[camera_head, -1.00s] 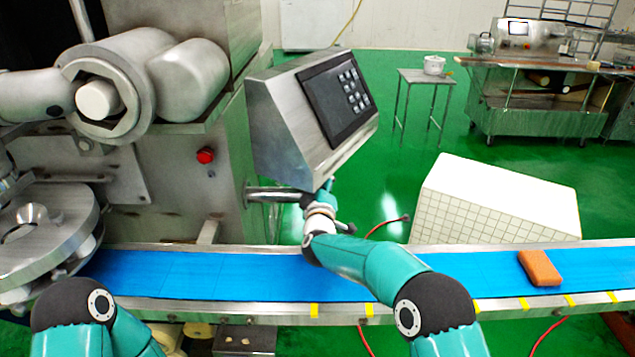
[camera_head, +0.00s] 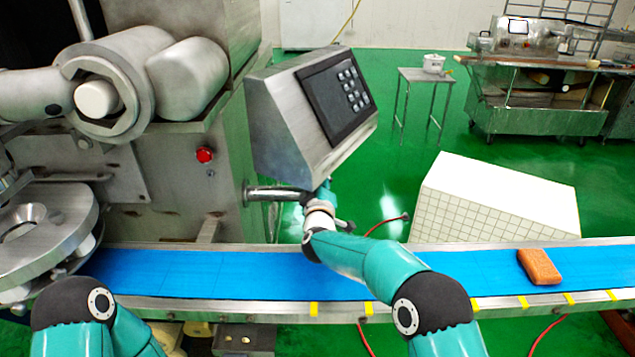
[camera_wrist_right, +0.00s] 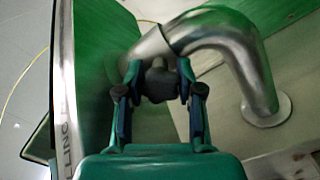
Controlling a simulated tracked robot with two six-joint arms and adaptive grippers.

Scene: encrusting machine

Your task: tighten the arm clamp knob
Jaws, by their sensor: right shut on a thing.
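The arm clamp knob (camera_wrist_right: 159,82) is a small dark knob under the bent metal support arm (camera_wrist_right: 215,35) in the right wrist view. My right gripper (camera_wrist_right: 158,73) is shut on it, with one finger on each side. In the head view my right gripper (camera_head: 324,188) is up beneath the control panel (camera_head: 312,115), close to the metal support arm (camera_head: 275,194). The knob itself is hidden there. Only part of my left arm shows at the lower left of the head view; its gripper is outside the picture.
A blue conveyor belt (camera_head: 200,275) runs below my right arm, with an orange sponge-like block (camera_head: 539,267) on its right part. The large machine (camera_head: 165,180) with a red button (camera_head: 204,155) stands at the left. A white tiled box (camera_head: 495,200) stands behind the belt.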

